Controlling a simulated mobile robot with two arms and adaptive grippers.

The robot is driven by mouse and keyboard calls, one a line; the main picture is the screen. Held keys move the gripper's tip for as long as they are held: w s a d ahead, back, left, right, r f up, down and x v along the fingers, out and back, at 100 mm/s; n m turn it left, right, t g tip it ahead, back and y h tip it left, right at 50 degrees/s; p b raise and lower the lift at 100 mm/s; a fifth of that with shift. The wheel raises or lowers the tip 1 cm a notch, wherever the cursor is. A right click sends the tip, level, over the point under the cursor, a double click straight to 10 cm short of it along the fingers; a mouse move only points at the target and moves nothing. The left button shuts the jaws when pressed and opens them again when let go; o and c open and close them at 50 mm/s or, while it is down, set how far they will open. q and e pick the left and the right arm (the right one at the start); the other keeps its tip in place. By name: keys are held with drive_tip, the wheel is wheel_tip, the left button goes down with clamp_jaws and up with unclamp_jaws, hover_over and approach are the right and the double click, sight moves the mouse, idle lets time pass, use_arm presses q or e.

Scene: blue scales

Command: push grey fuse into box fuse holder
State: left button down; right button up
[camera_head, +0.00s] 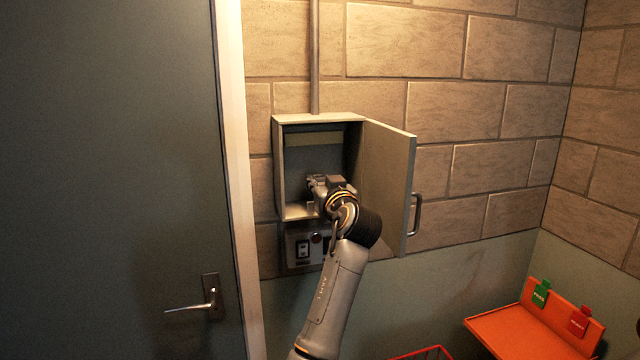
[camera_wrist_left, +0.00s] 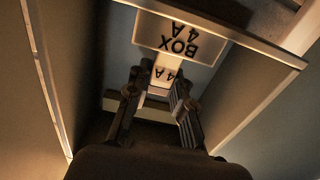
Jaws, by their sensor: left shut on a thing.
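The grey wall box (camera_head: 281,170) stands open, its door (camera_head: 390,185) swung out to the right. My left gripper (camera_head: 318,183) is inside the box's lower part. In the left wrist view the gripper (camera_wrist_left: 158,88) is shut on a small pale piece marked "4 A", the fuse (camera_wrist_left: 166,74). The fuse lies close to a pale label plate reading "BOX 4 A" (camera_wrist_left: 192,42), which appears upside down. The holder's slot is hidden by the fuse and fingers, so I cannot tell how deep the fuse sits. My right gripper is not in view.
The open door with its handle (camera_head: 414,214) stands close to the right of my left arm. A switch unit (camera_head: 303,248) is below the box. A grey room door (camera_head: 110,150) is at left. An orange stand (camera_head: 530,328) with green and red tags is at lower right.

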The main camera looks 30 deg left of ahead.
use_arm(q)
drive_tip(key=shift+f+b, duration=0.4)
drive_tip(key=shift+f, duration=0.05)
drive_tip(key=c, duration=1.1)
unclamp_jaws()
drive_tip(key=shift+d, duration=0.1)
drive_tip(key=v, duration=1.2)
